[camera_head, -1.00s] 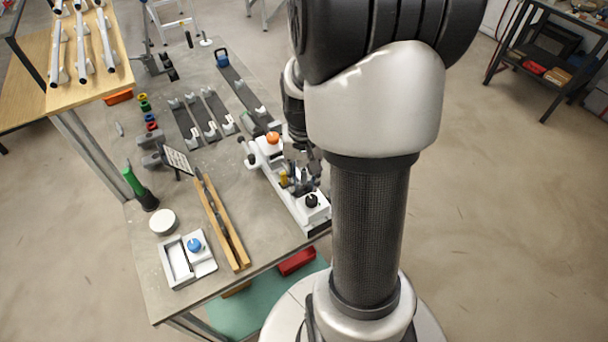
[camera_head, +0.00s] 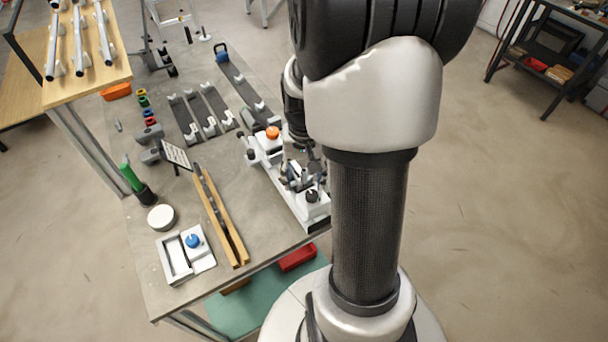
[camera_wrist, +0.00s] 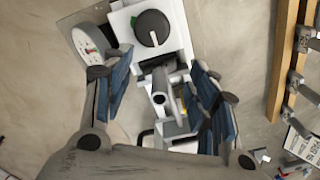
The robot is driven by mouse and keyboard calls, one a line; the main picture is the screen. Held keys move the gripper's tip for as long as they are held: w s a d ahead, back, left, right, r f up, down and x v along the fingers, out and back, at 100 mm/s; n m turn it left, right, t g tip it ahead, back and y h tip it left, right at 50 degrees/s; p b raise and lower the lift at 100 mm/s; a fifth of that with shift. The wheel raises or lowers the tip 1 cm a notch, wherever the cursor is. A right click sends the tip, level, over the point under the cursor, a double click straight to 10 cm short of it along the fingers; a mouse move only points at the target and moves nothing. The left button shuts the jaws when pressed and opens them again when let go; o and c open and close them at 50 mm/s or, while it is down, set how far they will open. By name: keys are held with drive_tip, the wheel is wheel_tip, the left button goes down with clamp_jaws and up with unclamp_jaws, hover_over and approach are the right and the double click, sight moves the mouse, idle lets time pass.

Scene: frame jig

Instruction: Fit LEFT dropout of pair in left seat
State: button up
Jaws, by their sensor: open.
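The white frame jig (camera_head: 284,190) lies along the right side of the bench, with an orange knob (camera_head: 272,132) at its far end and a black knob (camera_head: 312,196) at its near end. My gripper (camera_wrist: 166,98) is open over the jig's near part. Its two blue-padded fingers stand on either side of a small grey metal part (camera_wrist: 163,92), apart from it as far as I can tell. This part sits beside the black knob's white block (camera_wrist: 178,22). I cannot tell whether it is the left dropout or part of the seat. In the head view my gripper (camera_head: 303,174) partly hides this area.
A wooden rack (camera_head: 238,250) with dark metal parts stands left of the jig, with a label plate (camera_head: 177,156) behind it. A white tray with a blue knob (camera_head: 193,241) is at the front left. Dark strips with white clamps (camera_head: 190,125) lie farther back.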

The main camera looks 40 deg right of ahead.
wheel_tip(320, 180, up, 12)
idle(0.7)
drive_tip(key=shift+a, duration=0.1)
idle(0.3)
